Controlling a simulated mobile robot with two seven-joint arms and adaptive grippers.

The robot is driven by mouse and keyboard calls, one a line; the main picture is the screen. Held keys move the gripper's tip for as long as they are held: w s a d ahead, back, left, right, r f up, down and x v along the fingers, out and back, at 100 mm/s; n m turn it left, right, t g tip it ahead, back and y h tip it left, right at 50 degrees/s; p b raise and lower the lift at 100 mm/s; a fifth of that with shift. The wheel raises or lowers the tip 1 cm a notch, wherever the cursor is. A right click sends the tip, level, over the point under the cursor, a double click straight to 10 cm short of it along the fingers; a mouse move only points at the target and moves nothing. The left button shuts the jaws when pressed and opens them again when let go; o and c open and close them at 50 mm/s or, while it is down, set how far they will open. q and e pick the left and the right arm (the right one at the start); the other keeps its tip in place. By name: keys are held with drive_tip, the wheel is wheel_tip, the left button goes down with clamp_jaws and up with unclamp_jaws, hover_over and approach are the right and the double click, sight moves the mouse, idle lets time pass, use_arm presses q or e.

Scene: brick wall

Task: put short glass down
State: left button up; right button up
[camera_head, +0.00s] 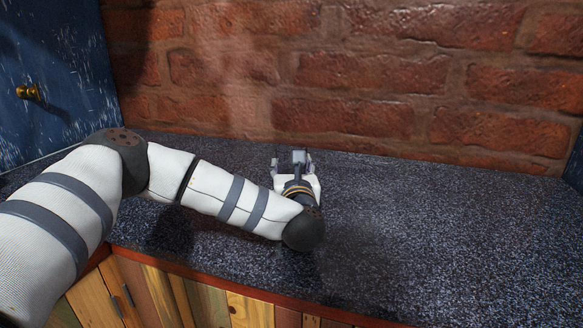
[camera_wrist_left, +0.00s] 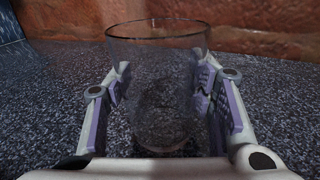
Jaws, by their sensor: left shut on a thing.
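The short glass (camera_wrist_left: 160,95) is clear and stands upright between the fingers in the left wrist view. Its rim is at the top and its base is low in the picture, close to the dark speckled counter (camera_head: 440,225). I cannot tell whether the base touches the counter. My left gripper (camera_head: 293,160) is over the counter, near the brick wall, and shut on the glass. Its two fingers (camera_wrist_left: 160,110) lie along the glass's sides in the wrist view. In the head view the glass is hard to make out. My right gripper is not in view.
A brick wall (camera_head: 340,75) runs along the back of the counter. A blue panel with a brass knob (camera_head: 28,92) stands at the left. Wooden cabinet fronts (camera_head: 200,304) lie below the front edge. The counter to the right of my gripper is clear.

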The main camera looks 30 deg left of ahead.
use_arm(q)
drive_tip(key=shift+f, duration=0.2)
drive_tip(key=o, duration=1.3)
drive_tip(key=shift+o, duration=0.2)
